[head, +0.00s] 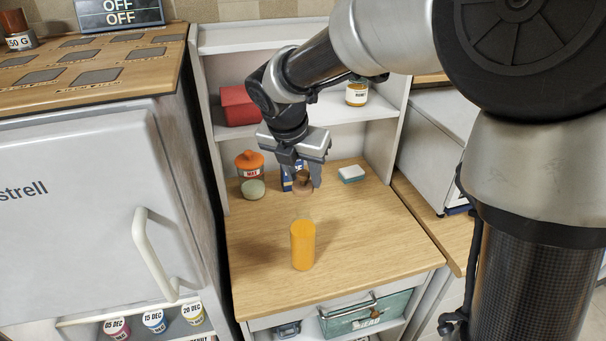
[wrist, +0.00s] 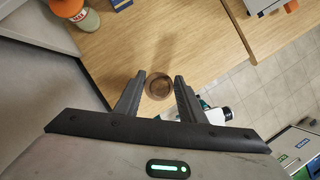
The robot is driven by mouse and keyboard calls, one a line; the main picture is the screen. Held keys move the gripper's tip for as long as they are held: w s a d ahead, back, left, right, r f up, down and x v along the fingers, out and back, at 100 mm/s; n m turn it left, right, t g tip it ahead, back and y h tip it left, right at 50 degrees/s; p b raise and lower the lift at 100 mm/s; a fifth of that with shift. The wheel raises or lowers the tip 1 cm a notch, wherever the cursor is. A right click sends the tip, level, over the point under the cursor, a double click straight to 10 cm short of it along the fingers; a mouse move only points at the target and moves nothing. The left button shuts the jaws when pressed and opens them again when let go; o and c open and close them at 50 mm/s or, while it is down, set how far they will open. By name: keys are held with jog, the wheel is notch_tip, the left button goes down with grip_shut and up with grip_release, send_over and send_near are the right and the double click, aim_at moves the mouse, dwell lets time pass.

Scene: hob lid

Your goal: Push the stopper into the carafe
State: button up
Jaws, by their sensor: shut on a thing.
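My gripper (head: 304,178) is shut on a small brown round piece (head: 302,184), which looks like the stopper. In the wrist view this piece (wrist: 159,86) shows as a dark disc with a paler rim between the two fingertips (wrist: 161,78). It is over the back half of the wooden worktop (head: 345,235); its exact height is hard to judge. A plain orange cylinder (head: 303,246) stands upright on the worktop, nearer the front than my gripper. It may be the carafe; I cannot make out an opening or neck. The wrist view does not show the cylinder.
A red box (head: 239,106) and a jar (head: 356,93) stand on the shelf above. The worktop around the cylinder is clear.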

aim_at(301, 186)
jog(key=shift+f+b, duration=1.9)
jog(key=shift+f, duration=0.75)
jog(key=shift+p, duration=0.4)
jog(key=shift+f+p, duration=0.3)
jog(key=shift+f, duration=0.35)
dwell(1.6)
jog(key=o, duration=1.6)
